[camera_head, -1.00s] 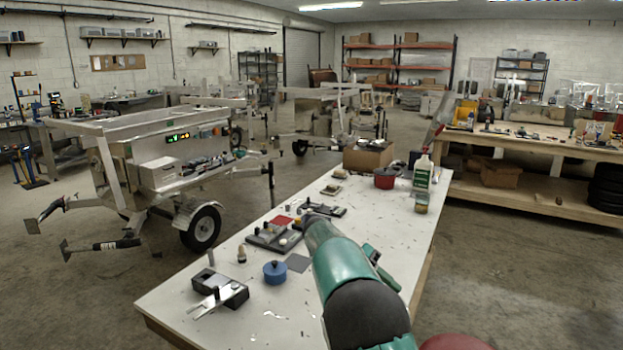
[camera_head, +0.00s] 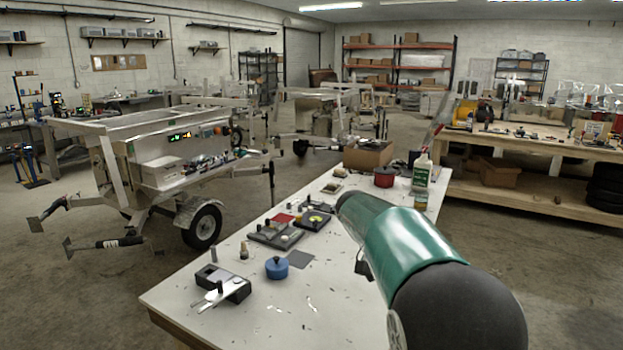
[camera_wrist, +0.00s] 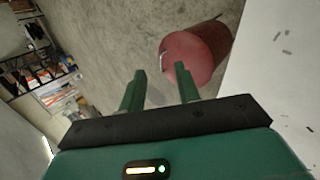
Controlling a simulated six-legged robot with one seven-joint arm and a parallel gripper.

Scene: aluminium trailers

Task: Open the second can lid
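A small blue can with a knobbed lid (camera_head: 277,267) stands on the white table, its lid seated. A red lidded can (camera_head: 384,177) stands near the table's far end, its lid also looking shut. I cannot tell which is the second can. My gripper (camera_wrist: 161,82) shows in the wrist view with its two green fingers apart and nothing between them. Beyond the fingers lies a larger red drum (camera_wrist: 198,52) on the floor beside the table, apart from them. In the head view my arm hides the right part of the table and most of the gripper.
A black-and-silver device (camera_head: 222,285) sits at the table's near left. A white-and-green bottle (camera_head: 422,170) and a cardboard box (camera_head: 368,156) stand at the far end. A trailer (camera_head: 160,165) stands left.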

